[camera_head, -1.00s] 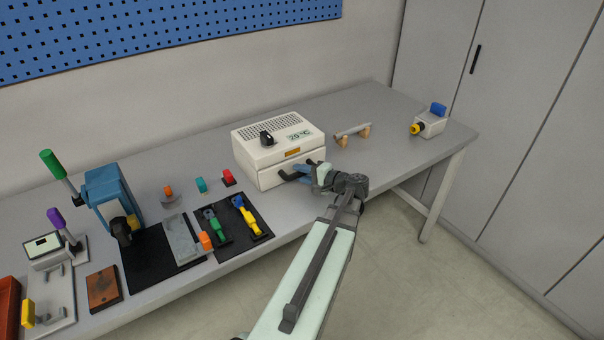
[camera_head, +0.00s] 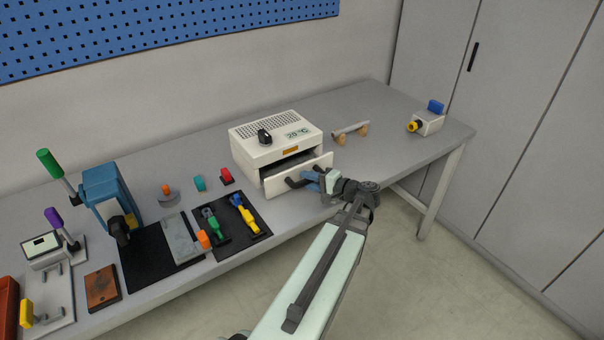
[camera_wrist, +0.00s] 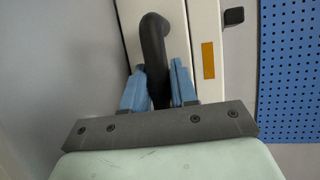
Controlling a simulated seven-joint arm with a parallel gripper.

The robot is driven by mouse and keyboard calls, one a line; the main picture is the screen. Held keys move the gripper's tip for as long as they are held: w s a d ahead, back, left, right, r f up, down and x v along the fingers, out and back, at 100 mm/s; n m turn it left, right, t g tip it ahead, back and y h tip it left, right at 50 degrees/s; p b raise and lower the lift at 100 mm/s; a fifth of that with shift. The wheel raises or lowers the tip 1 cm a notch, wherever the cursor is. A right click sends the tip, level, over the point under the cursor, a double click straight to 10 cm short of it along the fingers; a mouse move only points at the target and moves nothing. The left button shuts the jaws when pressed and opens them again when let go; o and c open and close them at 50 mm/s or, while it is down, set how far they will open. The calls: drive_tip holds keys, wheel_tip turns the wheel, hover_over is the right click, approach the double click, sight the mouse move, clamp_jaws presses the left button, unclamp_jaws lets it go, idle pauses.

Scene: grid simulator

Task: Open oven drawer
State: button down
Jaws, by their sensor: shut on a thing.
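The oven (camera_head: 277,143) is a white box on the grey table, with a vented top, a black knob and a "20 °C" display. Its drawer (camera_head: 285,184) is partly pulled out, and a dark gap shows between its front and the oven body. My gripper (camera_head: 311,177) is at the drawer front with its blue fingers shut on the dark drawer handle (camera_head: 295,183). In the wrist view the blue fingers (camera_wrist: 161,85) stand on both sides of the black curved handle (camera_wrist: 155,50). My arm hides part of the table's front edge.
Left of the oven are a black mat (camera_head: 231,228) with coloured clamps, a blue press (camera_head: 107,198) and small coloured pieces. Right of it are a bar on wooden supports (camera_head: 350,132) and a small yellow-knobbed box (camera_head: 427,123). Open floor lies in front of the table.

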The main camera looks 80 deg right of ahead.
drive_tip(key=s+a, duration=0.4)
drive_tip(key=shift+s+a, duration=0.15)
drive_tip(key=c, duration=1)
unclamp_jaws()
drive_tip(key=v, duration=1.4)
